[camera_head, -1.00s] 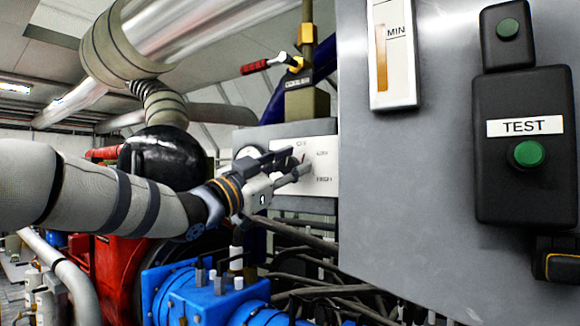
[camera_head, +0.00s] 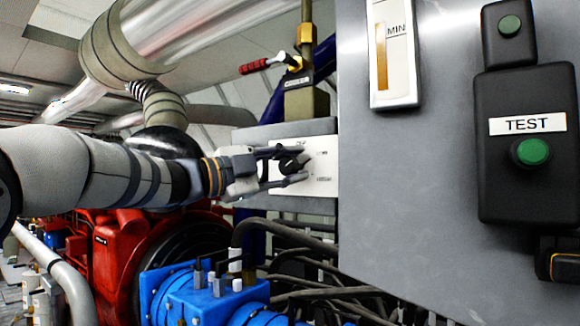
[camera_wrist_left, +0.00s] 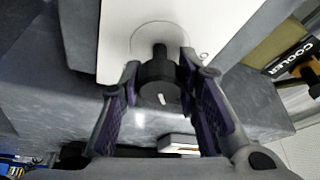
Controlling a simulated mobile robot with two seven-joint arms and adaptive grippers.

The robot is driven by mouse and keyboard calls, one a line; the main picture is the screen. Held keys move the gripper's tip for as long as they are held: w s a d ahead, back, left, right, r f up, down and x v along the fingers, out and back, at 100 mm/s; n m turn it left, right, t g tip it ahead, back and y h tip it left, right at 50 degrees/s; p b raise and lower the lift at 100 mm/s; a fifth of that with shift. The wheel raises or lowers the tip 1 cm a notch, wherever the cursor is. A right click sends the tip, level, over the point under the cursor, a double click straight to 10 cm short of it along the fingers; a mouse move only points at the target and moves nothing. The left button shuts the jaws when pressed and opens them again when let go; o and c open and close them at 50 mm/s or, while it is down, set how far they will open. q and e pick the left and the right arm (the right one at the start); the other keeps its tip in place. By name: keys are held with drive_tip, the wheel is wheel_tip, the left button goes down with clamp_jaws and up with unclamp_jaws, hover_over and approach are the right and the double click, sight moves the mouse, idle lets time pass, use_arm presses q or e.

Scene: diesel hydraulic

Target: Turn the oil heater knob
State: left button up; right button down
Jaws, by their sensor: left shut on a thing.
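The oil heater knob (camera_head: 291,165) is a black round knob on a white plate (camera_head: 322,160) fixed to a grey box. It also shows in the left wrist view (camera_wrist_left: 158,82), with a white mark on its face. My left gripper (camera_head: 296,164) reaches it from the left, one finger above and one below it in the head view. In the left wrist view the fingers (camera_wrist_left: 160,85) stand on both sides of the knob and are shut on it. The fingers hide part of the plate's markings. My right gripper is not in view.
A large grey panel (camera_head: 430,240) with a black TEST box (camera_head: 525,190) stands close on the right. Blue machinery (camera_head: 205,295) and dark hoses (camera_head: 310,265) lie below. A red-handled valve (camera_head: 262,67) and a brass-coloured fitting (camera_head: 306,100) are above the box.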

use_arm(q)
drive_tip(key=shift+m, duration=0.3)
idle(0.4)
drive_tip(key=o, duration=1.2)
drive_tip(key=shift+a, duration=0.1)
drive_tip(key=v, duration=1.1)
drive_tip(key=shift+s+a, duration=0.25)
drive_tip(key=shift+a, duration=0.05)
